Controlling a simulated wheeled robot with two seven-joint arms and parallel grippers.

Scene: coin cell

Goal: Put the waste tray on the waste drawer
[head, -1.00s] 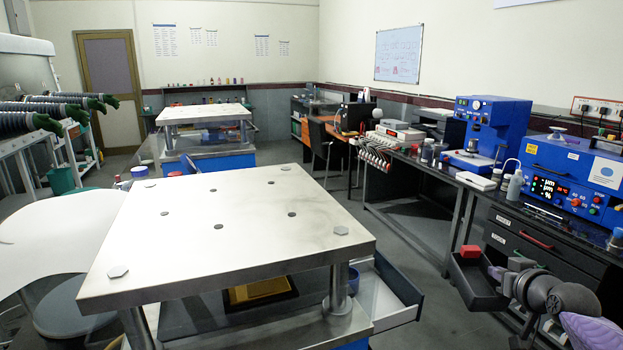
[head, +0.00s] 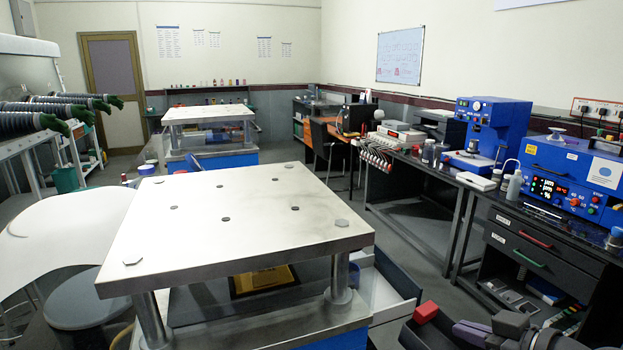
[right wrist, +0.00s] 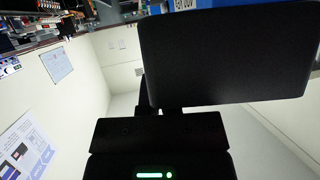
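A dark tray (head: 425,336), which looks like the waste tray, is at the bottom right of the head view, cut off by the frame edge. A red block (head: 426,312) shows at its far edge. My right gripper (head: 462,331) is at the tray's right side and appears shut on it. In the right wrist view the tray (right wrist: 225,55) is a flat black panel beyond the gripper. Under the bench are drawers with a red handle (head: 534,239) and a green handle (head: 529,259); their labels are too small to read. My left gripper is out of view.
A steel-topped table (head: 240,235) fills the middle. An open drawer (head: 392,290) with a white inside juts from its right side, close to the tray. The black bench (head: 480,190) with blue instruments runs along the right. Grey floor (head: 415,240) is free between them.

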